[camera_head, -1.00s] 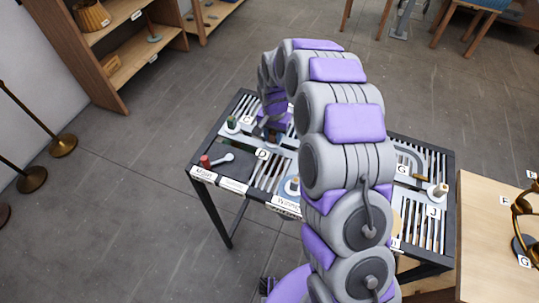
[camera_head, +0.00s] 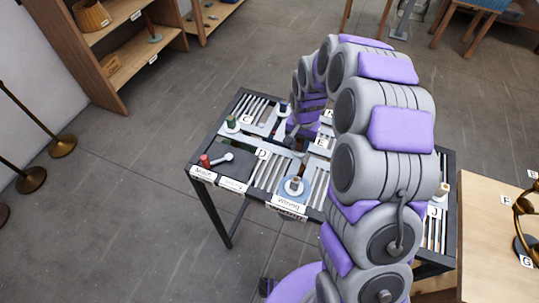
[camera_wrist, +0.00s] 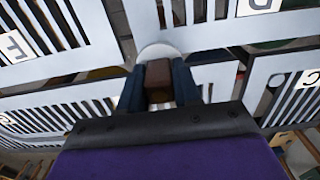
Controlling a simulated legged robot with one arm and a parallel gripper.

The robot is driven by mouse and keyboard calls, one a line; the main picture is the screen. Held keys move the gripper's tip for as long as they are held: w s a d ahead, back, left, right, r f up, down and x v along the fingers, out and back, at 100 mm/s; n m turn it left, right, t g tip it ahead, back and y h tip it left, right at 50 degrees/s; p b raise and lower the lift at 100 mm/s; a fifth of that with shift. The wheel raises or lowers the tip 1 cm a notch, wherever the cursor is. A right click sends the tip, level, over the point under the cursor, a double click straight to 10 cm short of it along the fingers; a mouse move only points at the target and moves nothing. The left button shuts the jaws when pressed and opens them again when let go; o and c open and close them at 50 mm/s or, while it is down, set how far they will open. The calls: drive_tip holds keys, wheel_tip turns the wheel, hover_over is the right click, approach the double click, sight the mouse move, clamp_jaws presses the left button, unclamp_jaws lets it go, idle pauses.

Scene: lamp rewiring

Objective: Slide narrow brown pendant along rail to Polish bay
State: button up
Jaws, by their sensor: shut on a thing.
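In the wrist view the two dark fingers of my gripper (camera_wrist: 159,88) are shut on a small brown block-like piece, the narrow brown pendant (camera_wrist: 159,74). A pale round disc (camera_wrist: 158,49) shows just beyond it, over a slotted white panel. In the head view the end of my arm is over the middle of the slotted table (camera_head: 231,218); the pendant and fingertips are not clearly seen there. Front-edge labels include one reading "Wiring" (camera_head: 289,206); the labels to its left (camera_head: 203,174) are too small to read surely, so I cannot tell which bay is Polish.
A green spool (camera_head: 232,123), a dark blue spool (camera_head: 283,107), a red-ended piece (camera_head: 205,160) and a pale spool on a blue disc (camera_head: 294,186) stand on the table. My arm covers its right part. A wooden table (camera_head: 482,225) stands close at the right.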

drive_tip(key=s+d, duration=0.4)
drive_tip(key=d, duration=0.7)
drive_tip(key=shift+s+f+b, duration=0.15)
drive_tip(key=shift+f+b, duration=0.05)
drive_tip(key=shift+b, duration=0.2)
drive_tip(key=s+d, duration=0.3)
drive_tip(key=d, duration=0.6)
drive_tip(key=s+d, duration=0.3)
drive_tip(key=d, duration=0.6)
drive_tip(key=shift+s+d, duration=0.15)
drive_tip(key=shift+d, duration=0.05)
idle(0.7)
drive_tip(key=shift+s+b, duration=0.1)
drive_tip(key=shift+b, duration=0.2)
